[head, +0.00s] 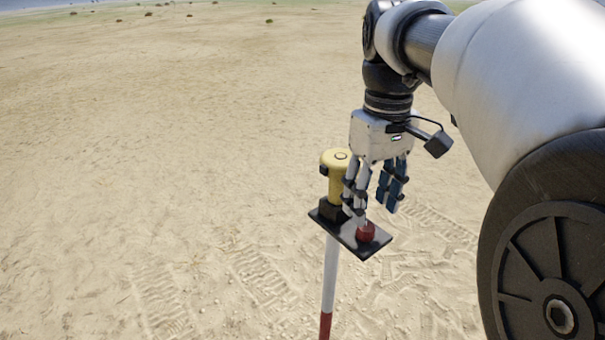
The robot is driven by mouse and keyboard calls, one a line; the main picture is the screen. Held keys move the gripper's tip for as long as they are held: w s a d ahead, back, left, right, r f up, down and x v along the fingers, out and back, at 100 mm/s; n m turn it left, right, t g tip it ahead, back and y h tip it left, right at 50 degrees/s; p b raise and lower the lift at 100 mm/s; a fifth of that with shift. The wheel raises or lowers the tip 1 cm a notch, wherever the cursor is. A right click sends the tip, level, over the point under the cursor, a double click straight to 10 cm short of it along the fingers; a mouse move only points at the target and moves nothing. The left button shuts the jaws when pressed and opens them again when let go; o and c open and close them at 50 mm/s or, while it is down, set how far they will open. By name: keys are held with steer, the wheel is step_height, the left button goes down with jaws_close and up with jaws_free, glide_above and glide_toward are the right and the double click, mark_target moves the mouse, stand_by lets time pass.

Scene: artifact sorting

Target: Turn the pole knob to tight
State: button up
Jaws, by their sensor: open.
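The pole (330,268) stands upright in the sand, with white and red bands. A black plate (345,236) is fixed at its top. A yellow device (341,178) stands on the plate's back left part. A red knob (366,232) sits on the plate's front right part. My gripper (376,207) points down just above the knob with its fingers apart. One finger is close over the knob; I cannot tell if it touches. The fingers hide part of the plate and of the yellow device.
Open sandy ground (150,150) with wheel tracks surrounds the pole. Several small dark stones or tufts lie far off at the top. My own arm and a wheel-like part fill the right side.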

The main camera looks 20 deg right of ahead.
mark_target(366, 227)
step_height(366, 227, down, 5)
steer(key=shift+f, duration=0.1)
steer(key=shift+c, duration=0.5)
